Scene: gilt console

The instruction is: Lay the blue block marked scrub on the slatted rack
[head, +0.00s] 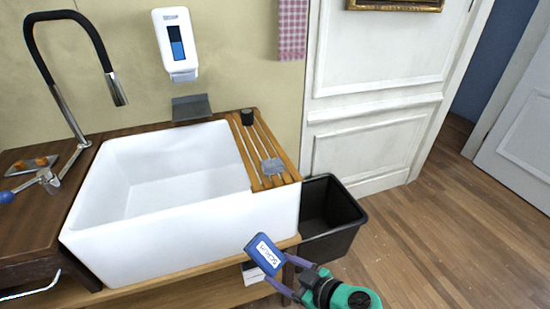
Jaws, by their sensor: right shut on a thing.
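The blue block (264,254) has a white label that reads as scrub, partly legible at this angle. My right gripper (285,273) is shut on its lower right edge and holds it tilted in front of the white sink's front right corner. The slatted rack (247,152) is made of wooden slats and lies along the right side of the sink, above and behind the block in the picture. The block is apart from the rack. My left gripper is not in view.
The white sink (180,245) is left of the rack, a black bin (345,225) right. A tall faucet (70,125) stands far left.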

